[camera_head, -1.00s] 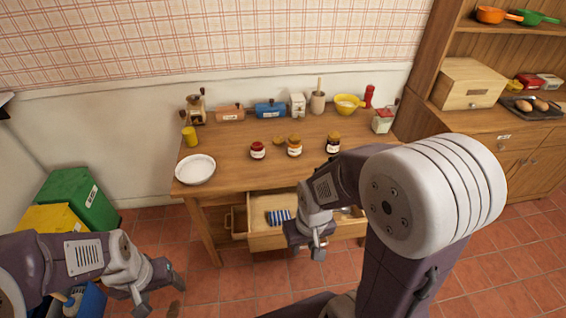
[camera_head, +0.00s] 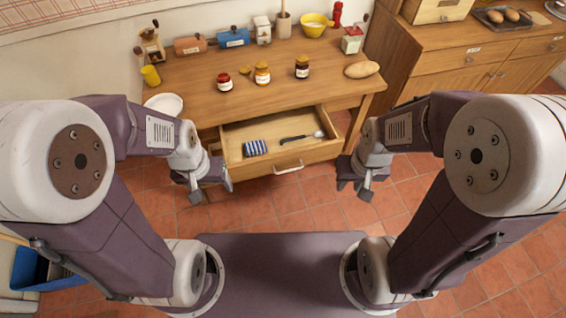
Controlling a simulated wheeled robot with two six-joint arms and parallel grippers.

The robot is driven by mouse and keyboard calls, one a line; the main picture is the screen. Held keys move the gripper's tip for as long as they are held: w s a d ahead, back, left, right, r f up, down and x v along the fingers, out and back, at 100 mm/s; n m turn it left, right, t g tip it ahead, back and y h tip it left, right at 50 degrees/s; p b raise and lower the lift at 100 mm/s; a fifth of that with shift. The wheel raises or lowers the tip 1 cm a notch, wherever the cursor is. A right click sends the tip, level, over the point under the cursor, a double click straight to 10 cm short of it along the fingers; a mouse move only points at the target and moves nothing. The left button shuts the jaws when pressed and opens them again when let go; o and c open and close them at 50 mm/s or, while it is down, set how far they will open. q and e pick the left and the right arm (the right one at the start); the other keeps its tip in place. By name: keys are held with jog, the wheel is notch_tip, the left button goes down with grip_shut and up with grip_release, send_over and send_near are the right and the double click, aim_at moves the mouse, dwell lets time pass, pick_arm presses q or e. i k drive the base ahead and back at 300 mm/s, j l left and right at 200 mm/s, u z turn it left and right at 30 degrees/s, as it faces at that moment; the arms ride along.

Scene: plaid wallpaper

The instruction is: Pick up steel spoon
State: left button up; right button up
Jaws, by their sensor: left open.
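The steel spoon (camera_head: 319,134) lies in the open table drawer (camera_head: 272,131), toward its right end. Its bowl points right and its dark handle points left. My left gripper (camera_head: 211,191) is open and empty, in front of the drawer's left end and apart from the spoon. My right gripper (camera_head: 355,188) looks open and empty, to the right of the drawer's front corner and nearer to me than the spoon. Neither gripper touches the spoon.
A blue-striped cloth (camera_head: 255,148) lies left of the spoon. The drawer front has a handle (camera_head: 288,167). On the wooden table stand jars (camera_head: 262,74), a yellow bowl (camera_head: 314,25) and a bread loaf (camera_head: 361,70). A white plate (camera_head: 165,104) is partly hidden by my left arm.

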aim_at(318, 133)
jog(key=i+j+u, duration=0.1)
jog(key=j, duration=0.3)
jog(key=i+j, duration=0.25)
jog(key=i+j+u, duration=0.15)
jog(key=j, duration=0.3)
jog(key=i+j+u, duration=0.1)
jog(key=j, duration=0.25)
jog(key=l, duration=0.35)
jog(key=i+l, duration=0.15)
jog(key=l, duration=0.25)
